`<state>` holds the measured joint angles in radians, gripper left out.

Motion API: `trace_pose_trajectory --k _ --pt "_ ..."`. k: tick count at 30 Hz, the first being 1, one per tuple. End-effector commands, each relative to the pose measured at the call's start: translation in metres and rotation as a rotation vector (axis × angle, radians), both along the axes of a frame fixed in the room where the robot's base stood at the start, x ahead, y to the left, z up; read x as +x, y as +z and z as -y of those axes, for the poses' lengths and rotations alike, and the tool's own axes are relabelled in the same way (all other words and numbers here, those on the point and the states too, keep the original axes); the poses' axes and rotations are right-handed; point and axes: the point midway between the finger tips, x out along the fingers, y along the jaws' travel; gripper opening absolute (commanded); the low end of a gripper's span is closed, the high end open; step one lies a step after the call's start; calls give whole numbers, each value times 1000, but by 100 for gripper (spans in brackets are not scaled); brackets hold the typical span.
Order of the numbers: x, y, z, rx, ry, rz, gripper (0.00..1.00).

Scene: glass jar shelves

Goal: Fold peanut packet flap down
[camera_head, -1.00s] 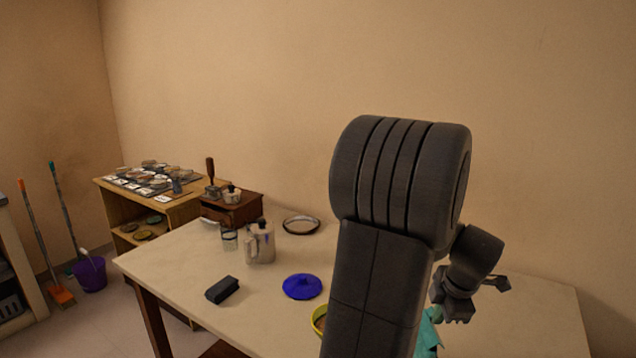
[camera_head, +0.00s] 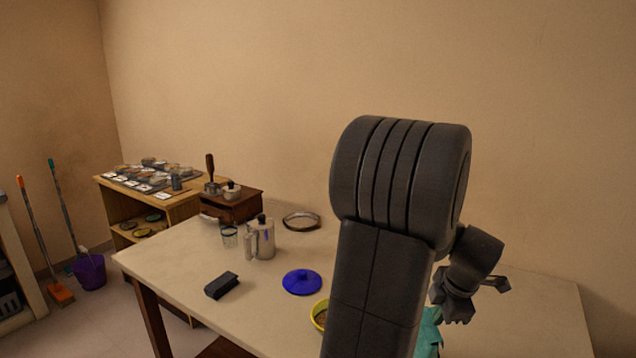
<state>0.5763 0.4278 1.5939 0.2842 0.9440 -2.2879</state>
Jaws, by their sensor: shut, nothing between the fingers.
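My gripper (camera_head: 457,311) hangs above the right part of the table, small and partly hidden by my own arm. It is shut and holds nothing. A teal, crumpled-looking thing (camera_head: 431,333) lies just below and left of it, mostly hidden behind my arm. I cannot tell whether it is the peanut packet or a cloth, and no flap can be made out. A yellow bowl (camera_head: 317,318) with brownish contents shows at the left edge of my arm, partly covered by it.
On the pale table (camera_head: 185,262) are a blue lid (camera_head: 302,282), a dark block (camera_head: 222,286), a metal pot (camera_head: 263,240), a glass (camera_head: 229,237) and a round dish (camera_head: 301,221). A wooden box (camera_head: 232,206) stands at the back. The table's right end looks clear.

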Motion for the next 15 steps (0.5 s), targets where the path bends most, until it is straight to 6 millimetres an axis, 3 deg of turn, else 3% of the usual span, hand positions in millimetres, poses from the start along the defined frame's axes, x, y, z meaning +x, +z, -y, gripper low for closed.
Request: trace_pose_trajectory --k 15 --pt "0 -7 0 0 0 0 0"
